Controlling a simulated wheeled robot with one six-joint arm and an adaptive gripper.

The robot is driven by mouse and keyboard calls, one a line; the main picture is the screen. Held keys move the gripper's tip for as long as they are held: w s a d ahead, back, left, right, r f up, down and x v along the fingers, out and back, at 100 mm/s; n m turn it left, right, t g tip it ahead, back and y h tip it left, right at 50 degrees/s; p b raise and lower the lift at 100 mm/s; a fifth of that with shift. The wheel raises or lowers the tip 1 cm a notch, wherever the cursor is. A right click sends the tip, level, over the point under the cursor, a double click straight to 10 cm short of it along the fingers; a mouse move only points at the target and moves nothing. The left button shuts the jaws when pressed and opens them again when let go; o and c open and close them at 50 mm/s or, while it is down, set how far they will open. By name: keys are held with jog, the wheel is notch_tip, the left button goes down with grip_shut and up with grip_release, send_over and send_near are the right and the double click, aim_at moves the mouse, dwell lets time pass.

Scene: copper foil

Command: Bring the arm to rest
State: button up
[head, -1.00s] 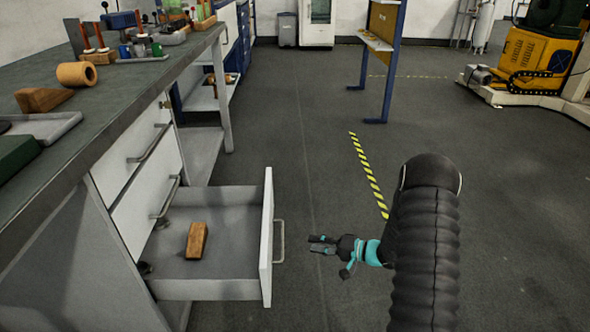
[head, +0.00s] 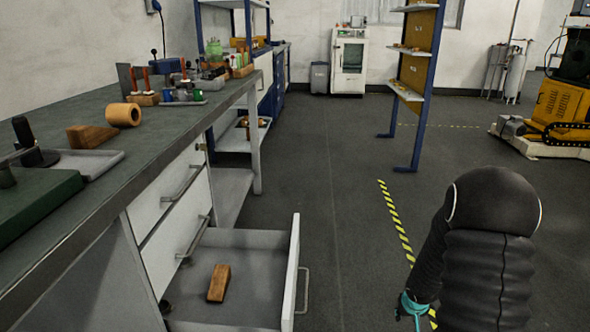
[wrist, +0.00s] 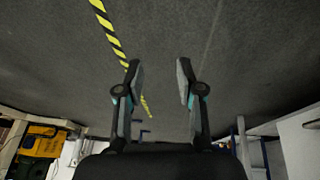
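My arm (head: 488,245) is folded in a black ribbed sleeve at the right of the head view. Only a teal part of its wrist end shows low beside it, and the fingers are hidden there. In the wrist view my gripper (wrist: 158,85) has its two fingers apart with nothing between them. Beyond the fingers are bare dark floor and a yellow-black striped line. My gripper is clear of the bench and the drawer.
An open drawer (head: 292,275) juts from the workbench (head: 95,190) at left, holding a wooden block (head: 219,283). Floor tape (head: 397,223) runs ahead. A blue-framed shelf (head: 417,90) and yellow machine (head: 562,105) stand farther back. The floor between is clear.

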jog(key=s+a+r, duration=0.5)
jog(key=s+r, duration=0.4)
jog(key=r, duration=0.2)
jog(key=s+a+r+t+y, duration=0.1)
jog(key=s+a+r, duration=0.5)
jog(key=s+r, duration=0.3)
jog(key=s+a+r+n, duration=0.1)
jog(key=s+a+r, duration=0.4)
jog(key=r, duration=0.8)
jog(key=s, duration=0.3)
jog(key=shift+s+a+t+y, duration=0.3)
jog(key=shift+s+a, duration=0.1)
